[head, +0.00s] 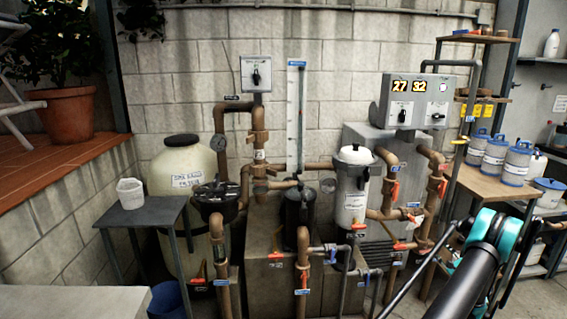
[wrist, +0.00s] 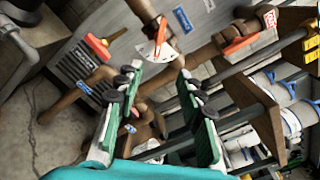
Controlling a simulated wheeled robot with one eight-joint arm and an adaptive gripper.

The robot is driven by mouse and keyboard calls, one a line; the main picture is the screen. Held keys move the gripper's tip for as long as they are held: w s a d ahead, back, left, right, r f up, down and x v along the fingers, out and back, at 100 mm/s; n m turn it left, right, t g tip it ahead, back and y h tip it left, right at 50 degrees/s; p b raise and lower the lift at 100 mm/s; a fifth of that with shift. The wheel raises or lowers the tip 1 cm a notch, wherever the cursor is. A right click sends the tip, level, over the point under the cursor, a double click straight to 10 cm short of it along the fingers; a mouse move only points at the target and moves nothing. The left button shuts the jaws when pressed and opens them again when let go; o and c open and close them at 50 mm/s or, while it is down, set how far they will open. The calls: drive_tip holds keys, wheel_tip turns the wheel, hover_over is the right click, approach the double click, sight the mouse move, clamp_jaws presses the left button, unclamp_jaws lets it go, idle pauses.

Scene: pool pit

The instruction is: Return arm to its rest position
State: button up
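My gripper (wrist: 159,74) shows in the wrist view with its two green-padded fingers spread apart. It is open, and I see nothing held between the pads. Pipes and a valve with an orange handle (wrist: 162,32) appear beyond the fingertips; I see no clear contact. In the head view my arm (head: 470,277), black with teal parts, reaches in from the lower right edge. The gripper fingers cannot be made out in that view.
Brown pipes with red-handled valves (head: 405,246) stand left of my arm, near a white filter canister (head: 353,190). A wooden shelf table (head: 486,185) bears several blue-lidded containers (head: 516,163) behind my arm.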

drive_tip(key=a+r+n+g+y, duration=0.15)
drive_tip(key=a+r+n, duration=0.3)
drive_tip(key=a, duration=0.55)
drive_tip(key=w+a+r+n+g+y, duration=0.1)
drive_tip(key=a+r+n+g, duration=0.3)
drive_tip(key=a, duration=0.6)
drive_tip(key=a+r+n+g+y, duration=0.1)
drive_tip(key=a+r+n, duration=0.2)
drive_tip(key=a+r, duration=0.5)
drive_tip(key=s+a+r+n+g+h, duration=0.2)
drive_tip(key=s+a+n+g, duration=0.55)
drive_tip(key=s+a, duration=1.3)
drive_tip(key=s+a+f+n+h, duration=0.1)
drive_tip(key=s+n, duration=0.2)
drive_tip(key=s, duration=0.6)
drive_tip(key=s+a+f+n+h, duration=0.1)
drive_tip(key=s+n, duration=0.3)
drive_tip(key=s, duration=0.5)
drive_tip(key=shift+s+a+f+h, duration=0.2)
drive_tip(key=shift+f+h, duration=0.15)
drive_tip(key=shift+f, duration=0.4)
idle(0.6)
